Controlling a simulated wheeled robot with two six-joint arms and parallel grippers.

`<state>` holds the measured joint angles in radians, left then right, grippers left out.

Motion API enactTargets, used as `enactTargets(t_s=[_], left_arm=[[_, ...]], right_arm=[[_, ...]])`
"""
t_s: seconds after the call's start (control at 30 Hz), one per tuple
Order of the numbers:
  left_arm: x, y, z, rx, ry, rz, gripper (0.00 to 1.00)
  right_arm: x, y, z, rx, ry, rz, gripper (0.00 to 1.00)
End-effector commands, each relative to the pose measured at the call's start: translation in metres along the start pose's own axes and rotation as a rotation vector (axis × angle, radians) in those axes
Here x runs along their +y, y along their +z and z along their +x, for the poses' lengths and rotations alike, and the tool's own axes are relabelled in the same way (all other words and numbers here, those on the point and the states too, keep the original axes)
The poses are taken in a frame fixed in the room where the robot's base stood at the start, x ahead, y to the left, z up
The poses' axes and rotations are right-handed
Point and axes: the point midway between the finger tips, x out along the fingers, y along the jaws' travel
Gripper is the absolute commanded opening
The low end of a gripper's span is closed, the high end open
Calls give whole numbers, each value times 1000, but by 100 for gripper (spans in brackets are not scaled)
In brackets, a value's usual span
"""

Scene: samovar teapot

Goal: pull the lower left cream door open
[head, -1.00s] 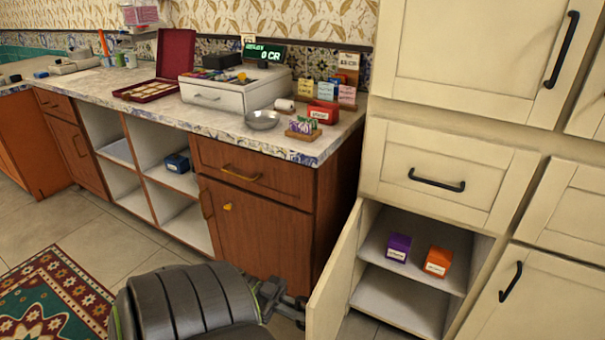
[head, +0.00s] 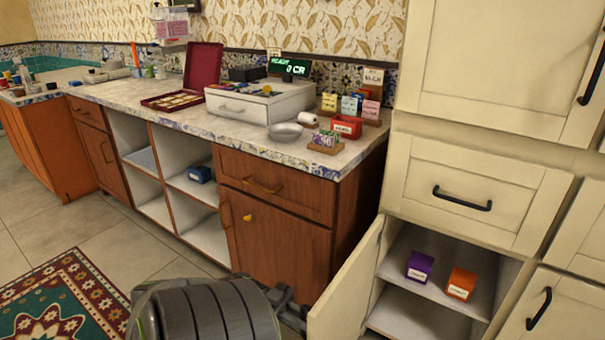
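The lower left cream door (head: 345,285) stands open, swung out to the left from its cabinet. Its near lower part runs out of the frame, and its handle is hidden on the outer side. Behind it the open compartment shows a shelf (head: 437,282) with a purple box (head: 420,267) and an orange box (head: 461,284). My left gripper (head: 294,312) is at the bottom, just left of the door's outer edge. Its fingertips are partly hidden by the door, so I cannot tell whether it touches or grips anything. My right gripper is not in view.
A brown wooden cabinet (head: 275,245) stands close behind my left gripper. Its counter holds a cash register (head: 255,103), a metal bowl (head: 285,131) and a red box (head: 346,126). Another cream door (head: 565,310) is shut at right. A patterned rug (head: 70,300) lies at lower left.

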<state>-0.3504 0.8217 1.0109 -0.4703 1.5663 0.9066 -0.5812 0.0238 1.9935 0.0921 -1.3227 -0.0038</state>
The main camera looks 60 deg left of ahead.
Motion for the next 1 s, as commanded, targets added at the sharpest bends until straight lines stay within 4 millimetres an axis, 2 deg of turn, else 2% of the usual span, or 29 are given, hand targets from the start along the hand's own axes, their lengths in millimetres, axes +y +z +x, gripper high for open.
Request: enactTargets(t_s=[0.07,0.33,0.47,0.77,1.0], left_arm=[[0,0,0,0,1,1,25],[1,0,-1,0,2,-1,25],[1,2,-10,-1,3,-2,25],[0,5,-70,-4,1,-1,25],[-1,5,-118,-3,0,0,25]], right_arm=[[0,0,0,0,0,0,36],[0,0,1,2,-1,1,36],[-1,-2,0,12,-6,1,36],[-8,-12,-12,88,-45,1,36],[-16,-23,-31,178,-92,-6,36]])
